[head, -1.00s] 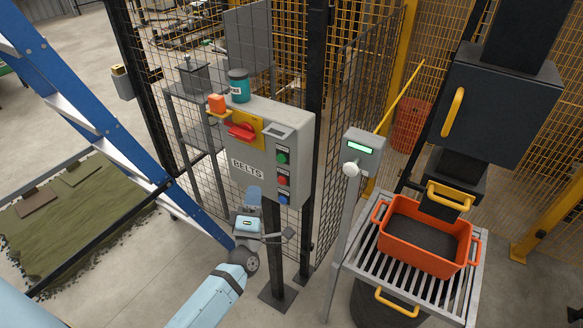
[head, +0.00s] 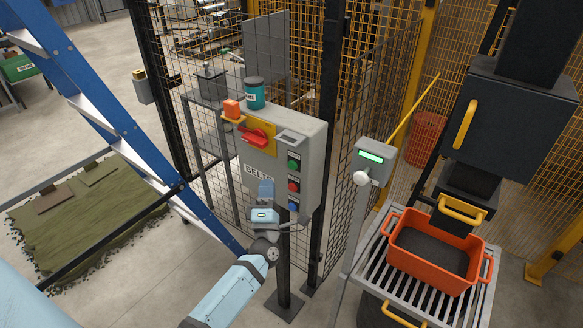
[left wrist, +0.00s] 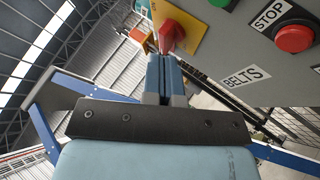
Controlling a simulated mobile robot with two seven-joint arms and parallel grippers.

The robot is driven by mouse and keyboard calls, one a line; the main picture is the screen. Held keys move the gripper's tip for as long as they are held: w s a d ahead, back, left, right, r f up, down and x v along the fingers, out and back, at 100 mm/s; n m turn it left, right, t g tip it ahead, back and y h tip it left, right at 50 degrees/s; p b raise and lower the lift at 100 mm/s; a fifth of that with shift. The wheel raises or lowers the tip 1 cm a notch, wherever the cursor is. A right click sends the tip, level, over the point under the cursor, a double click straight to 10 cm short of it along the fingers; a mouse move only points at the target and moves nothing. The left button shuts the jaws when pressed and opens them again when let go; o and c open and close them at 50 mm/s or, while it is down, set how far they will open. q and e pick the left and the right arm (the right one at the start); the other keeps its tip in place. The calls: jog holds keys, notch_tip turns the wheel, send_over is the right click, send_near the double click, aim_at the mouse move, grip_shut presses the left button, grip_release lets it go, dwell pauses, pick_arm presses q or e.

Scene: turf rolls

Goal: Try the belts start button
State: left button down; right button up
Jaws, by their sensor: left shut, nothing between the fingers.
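The grey BELTS control box (head: 300,140) stands on a post by the mesh fence. Its right side carries a green button (head: 293,164) at the top, a red button (head: 293,185) below it and a blue button (head: 292,205) lowest. A red rotary handle (head: 255,138) sits on a yellow plate, left of the buttons. In the left wrist view the red button (left wrist: 293,39) has a STOP label; the green button (left wrist: 276,3) is cut off. My left gripper (head: 266,184) is shut and empty in front of the box's lower part, covering some of the BELTS label. My right gripper is out of view.
A blue ladder (head: 110,120) stands left. A post with a display (head: 374,157) and an orange crate (head: 432,283) on a slatted stand are right.

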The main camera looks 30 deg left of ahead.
aim_at(293, 165)
pick_arm(q)
jog(key=w+b, duration=0.2)
jog(key=w, duration=0.4)
jog(key=shift+d, duration=0.3)
jog(key=shift+w, duration=0.15)
dwell(1.6)
jog(key=shift+w, duration=0.35)
jog(key=shift+w+b, duration=0.4)
jog(key=shift+b, duration=0.1)
dwell(0.4)
jog(key=shift+s, duration=0.85)
